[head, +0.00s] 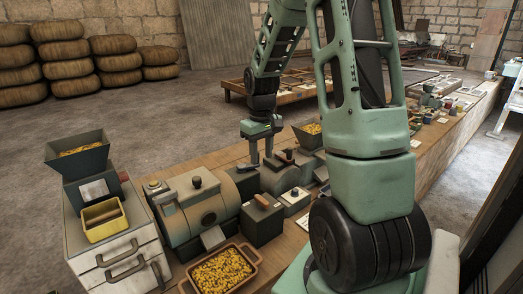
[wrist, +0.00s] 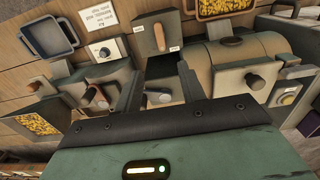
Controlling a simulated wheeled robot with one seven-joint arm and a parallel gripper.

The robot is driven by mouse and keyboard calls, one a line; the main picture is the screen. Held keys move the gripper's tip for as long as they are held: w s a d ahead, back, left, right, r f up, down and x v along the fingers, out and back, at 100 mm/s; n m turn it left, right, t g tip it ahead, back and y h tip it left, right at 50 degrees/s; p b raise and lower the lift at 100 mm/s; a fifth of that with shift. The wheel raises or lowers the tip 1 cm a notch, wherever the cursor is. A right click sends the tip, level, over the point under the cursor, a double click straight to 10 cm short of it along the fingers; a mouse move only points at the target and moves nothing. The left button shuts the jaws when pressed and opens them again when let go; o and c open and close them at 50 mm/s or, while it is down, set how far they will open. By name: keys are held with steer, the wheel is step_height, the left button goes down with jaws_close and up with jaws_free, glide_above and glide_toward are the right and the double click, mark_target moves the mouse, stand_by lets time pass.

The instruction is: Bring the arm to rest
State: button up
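My green arm stands in the right half of the head view and reaches back over the workbench. My gripper (head: 261,160) points down above the grey machines. Its two fingers show a gap between them, with nothing seen in it. In the wrist view, a green housing with a lit indicator and a dark front edge fills the bottom.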

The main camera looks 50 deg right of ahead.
steer(key=shift+r, duration=0.65)
